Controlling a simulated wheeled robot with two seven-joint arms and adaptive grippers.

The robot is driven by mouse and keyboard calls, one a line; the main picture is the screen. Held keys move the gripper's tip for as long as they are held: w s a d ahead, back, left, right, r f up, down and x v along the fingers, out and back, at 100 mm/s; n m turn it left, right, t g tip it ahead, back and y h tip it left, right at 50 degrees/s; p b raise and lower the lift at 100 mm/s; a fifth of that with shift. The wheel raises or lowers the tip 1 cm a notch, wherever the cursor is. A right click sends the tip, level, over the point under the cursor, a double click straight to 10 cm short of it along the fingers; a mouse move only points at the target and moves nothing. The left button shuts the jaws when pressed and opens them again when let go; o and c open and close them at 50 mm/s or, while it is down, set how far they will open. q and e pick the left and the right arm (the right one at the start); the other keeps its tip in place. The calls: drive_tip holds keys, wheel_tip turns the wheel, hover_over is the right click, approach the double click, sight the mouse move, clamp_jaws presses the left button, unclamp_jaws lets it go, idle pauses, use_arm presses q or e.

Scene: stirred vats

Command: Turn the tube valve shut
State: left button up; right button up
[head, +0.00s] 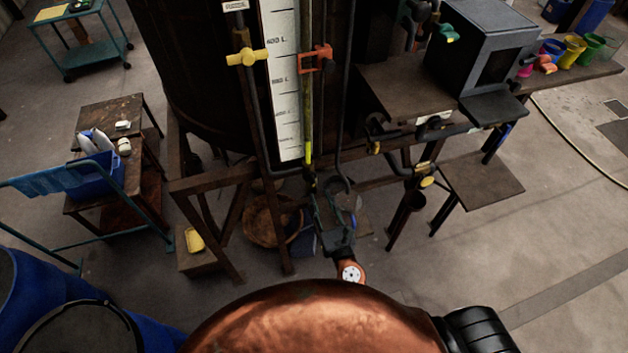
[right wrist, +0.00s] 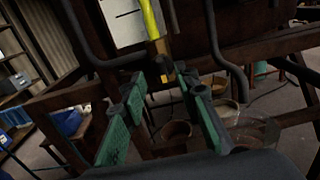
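A yellow-green upright tube (head: 308,100) runs beside a white level scale (head: 285,80) on the dark vat. Its bright yellow lower part (right wrist: 150,18) ends in a small dark and brownish fitting (right wrist: 162,66) in the right wrist view. I cannot tell for sure whether this fitting is the tube valve or how it is turned. My right gripper (head: 330,198) is below the tube's lower end. In the right wrist view its green-padded fingers (right wrist: 160,88) are apart, with the fitting seen between and beyond their tips; contact is unclear. My left gripper is not in view.
A yellow handle (head: 246,57) and a red-orange handle (head: 316,58) sit higher on either side of the scale. Dark bent pipes and the rusty frame (head: 220,180) crowd around the right gripper. A bench with a grey box (head: 480,50) stands to the right.

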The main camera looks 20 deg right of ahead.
sight(313, 181)
drive_tip(key=w, duration=0.4)
drive_tip(key=w+p, duration=0.1)
drive_tip(key=w, duration=0.2)
drive_tip(key=shift+w+a, duration=0.2)
drive_tip(key=shift+w, duration=0.15)
drive_tip(key=shift+c, duration=0.2)
clamp_jaws()
